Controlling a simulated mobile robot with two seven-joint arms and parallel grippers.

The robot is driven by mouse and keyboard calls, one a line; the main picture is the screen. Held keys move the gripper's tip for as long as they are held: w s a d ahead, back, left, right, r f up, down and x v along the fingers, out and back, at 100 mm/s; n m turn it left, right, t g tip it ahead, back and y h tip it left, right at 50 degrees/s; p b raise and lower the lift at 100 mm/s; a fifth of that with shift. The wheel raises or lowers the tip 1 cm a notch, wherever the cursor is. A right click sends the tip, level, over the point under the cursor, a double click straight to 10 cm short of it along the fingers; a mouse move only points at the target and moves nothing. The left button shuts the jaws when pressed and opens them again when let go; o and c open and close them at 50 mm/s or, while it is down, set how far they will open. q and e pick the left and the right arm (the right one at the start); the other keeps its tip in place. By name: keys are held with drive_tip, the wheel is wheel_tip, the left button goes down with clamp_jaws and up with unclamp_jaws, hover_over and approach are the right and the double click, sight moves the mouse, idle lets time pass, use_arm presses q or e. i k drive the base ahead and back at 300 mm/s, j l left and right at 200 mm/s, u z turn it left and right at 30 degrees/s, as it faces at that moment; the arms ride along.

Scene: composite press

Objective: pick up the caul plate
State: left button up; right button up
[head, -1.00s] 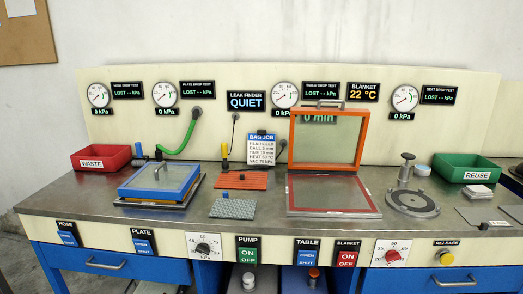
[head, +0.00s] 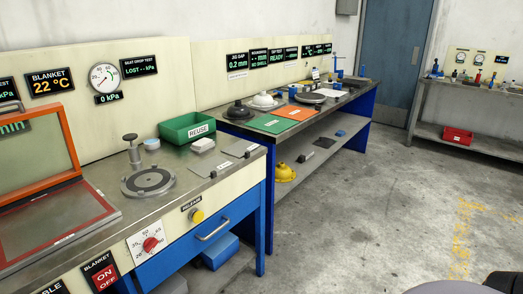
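No label marks the caul plate, so I cannot tell for certain which thing it is. Two thin flat grey plates lie at the right end of the near bench in the head view: one nearer the front (head: 209,168) and one farther back (head: 240,148). Neither of my grippers shows in this view.
A green REUSE bin (head: 187,128), a white stack (head: 203,145) and a round seat disc (head: 148,182) stand near the plates. The open orange-framed press (head: 72,140) is at left. A second bench (head: 345,98) stands beyond; the floor (head: 370,220) at right is clear.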

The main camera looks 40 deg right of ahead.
sight(243, 148)
drive_tip(key=i+l+z, duration=0.25)
drive_tip(key=z, duration=0.15)
drive_tip(key=i+l+z, duration=0.1)
drive_tip(key=i+z, duration=0.6)
drive_tip(key=z, duration=0.15)
drive_tip(key=i+l+u, duration=0.15)
drive_tip(key=i+l, duration=0.1)
drive_tip(key=l, duration=0.1)
